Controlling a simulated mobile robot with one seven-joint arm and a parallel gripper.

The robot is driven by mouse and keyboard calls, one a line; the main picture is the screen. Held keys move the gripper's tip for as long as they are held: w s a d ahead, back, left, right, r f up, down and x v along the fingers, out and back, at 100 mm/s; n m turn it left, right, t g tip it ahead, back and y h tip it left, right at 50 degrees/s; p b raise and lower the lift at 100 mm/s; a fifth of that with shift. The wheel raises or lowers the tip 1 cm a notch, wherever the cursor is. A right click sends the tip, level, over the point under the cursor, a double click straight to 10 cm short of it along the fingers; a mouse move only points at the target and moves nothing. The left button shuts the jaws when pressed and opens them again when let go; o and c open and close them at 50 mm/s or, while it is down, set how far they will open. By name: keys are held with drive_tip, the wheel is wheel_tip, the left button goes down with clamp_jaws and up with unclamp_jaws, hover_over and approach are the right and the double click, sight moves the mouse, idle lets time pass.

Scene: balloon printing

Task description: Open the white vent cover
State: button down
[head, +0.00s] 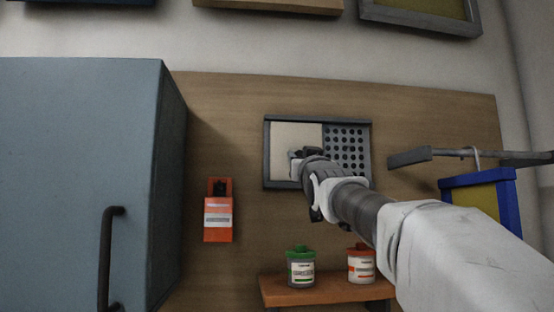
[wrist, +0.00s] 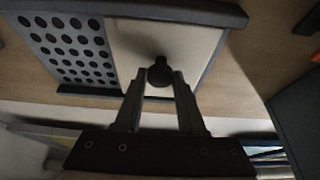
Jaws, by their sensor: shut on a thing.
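The white vent cover (head: 296,135) is a flat pale panel in the left half of a dark-framed wall vent. In the wrist view the cover (wrist: 195,42) carries a round black knob (wrist: 159,72). The right half of the vent in the head view is a grey grille (head: 348,150) with round holes, uncovered. My gripper (head: 303,160) is in front of the cover, hiding its lower right part. In the wrist view my gripper (wrist: 161,80) has its two fingertips shut on the knob, one on either side.
A blue-grey cabinet (head: 80,170) with a dark handle stands at the left. An orange-red box (head: 218,215) hangs below left of the vent. A green-lidded jar (head: 300,268) and an orange-lidded jar (head: 361,264) stand on a small shelf below. A blue-framed item (head: 480,195) hangs at right.

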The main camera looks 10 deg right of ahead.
drive_tip(key=c, duration=0.5)
unclamp_jaws()
drive_tip(key=shift+d, duration=0.1)
drive_tip(key=b+v, duration=0.6)
drive_tip(key=v, duration=1.1)
drive_tip(key=shift+s+f+b, duration=0.15)
drive_tip(key=shift+b, duration=0.25)
